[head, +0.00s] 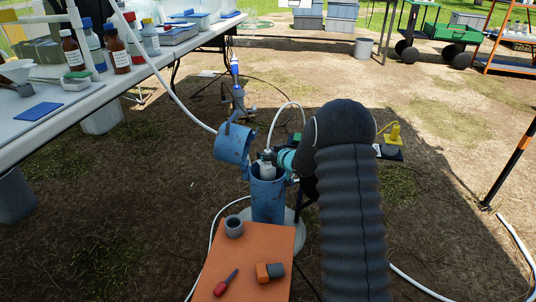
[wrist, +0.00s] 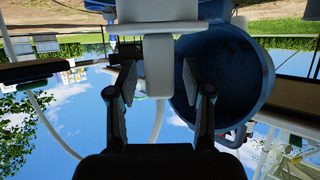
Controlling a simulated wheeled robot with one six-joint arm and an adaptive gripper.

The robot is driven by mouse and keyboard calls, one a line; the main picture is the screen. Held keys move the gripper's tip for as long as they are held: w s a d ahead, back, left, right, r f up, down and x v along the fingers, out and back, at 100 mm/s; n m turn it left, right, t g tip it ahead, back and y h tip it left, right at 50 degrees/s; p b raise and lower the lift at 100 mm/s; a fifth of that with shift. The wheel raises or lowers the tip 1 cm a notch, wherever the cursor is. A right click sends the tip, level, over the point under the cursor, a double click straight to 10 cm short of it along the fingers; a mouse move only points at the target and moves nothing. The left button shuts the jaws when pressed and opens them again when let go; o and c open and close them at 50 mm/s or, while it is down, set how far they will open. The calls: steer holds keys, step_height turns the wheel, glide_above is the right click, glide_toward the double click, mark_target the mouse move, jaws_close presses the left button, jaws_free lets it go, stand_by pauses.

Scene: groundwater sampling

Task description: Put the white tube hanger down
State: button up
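The white tube hanger (head: 265,168) is at the mouth of the blue well casing (head: 268,203) in the head view. In the wrist view its white block and narrower stem (wrist: 158,68) stand between my fingers. My gripper (head: 288,160) is at the casing's top right side, partly hidden by my arm. In the wrist view my gripper (wrist: 159,85) is open, with one finger on each side of the stem and a gap visible at both. How the hanger's underside rests is hidden.
The casing's blue cap (head: 233,142) stands open to the left, close to my fingers in the wrist view (wrist: 225,75). An orange board (head: 245,262) with a grey cup and tools is in front. A white tube (head: 175,95) runs to the table (head: 110,90) at left.

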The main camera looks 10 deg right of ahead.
steer(key=shift+r, duration=0.2)
steer(key=s+d+r+m+g+h, duration=0.1)
steer(key=s+d+r+m+h, duration=0.2)
steer(key=s+r, duration=0.8)
steer(key=s+d+r+g+h, duration=0.1)
steer(key=s+d+r+h, duration=0.3)
steer(key=s+r, duration=0.65)
steer(key=s+a+f+g+y, duration=0.1)
steer(key=s+a+g, duration=0.1)
steer(key=s, duration=1.3)
steer(key=s+a+f+m+g+y, duration=0.1)
steer(key=s+a+g, duration=0.2)
steer(key=s, duration=1.3)
steer(key=shift+a+p, duration=0.35)
steer(key=shift+a, duration=0.65)
steer(key=shift+r+p, duration=0.85)
steer(key=shift+p, duration=0.05)
